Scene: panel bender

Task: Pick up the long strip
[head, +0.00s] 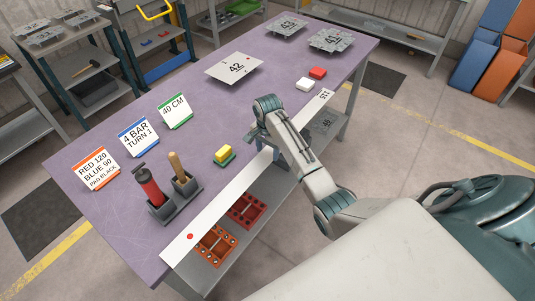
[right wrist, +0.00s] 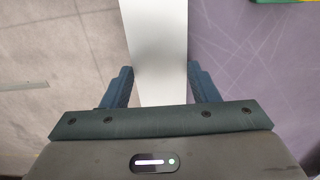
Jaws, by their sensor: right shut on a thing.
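The long strip (head: 222,207) is a narrow pale sheet with a red dot near its near end and a number label at its far end. It runs along the front edge of the purple table; I cannot tell whether it touches the top. In the right wrist view the strip (right wrist: 158,35) passes between the two blue fingers of my right gripper (right wrist: 159,85), which is shut on it. In the head view my right arm crosses the strip's middle and largely hides the fingers. My left gripper is not in view.
A yellow block on a green base (head: 224,155) sits beside the strip. A holder with a red-handled tool (head: 150,188) and sign cards (head: 138,137) stand to the left. A white block (head: 304,84), a red block (head: 318,72) and plate 42 (head: 234,68) lie farther back.

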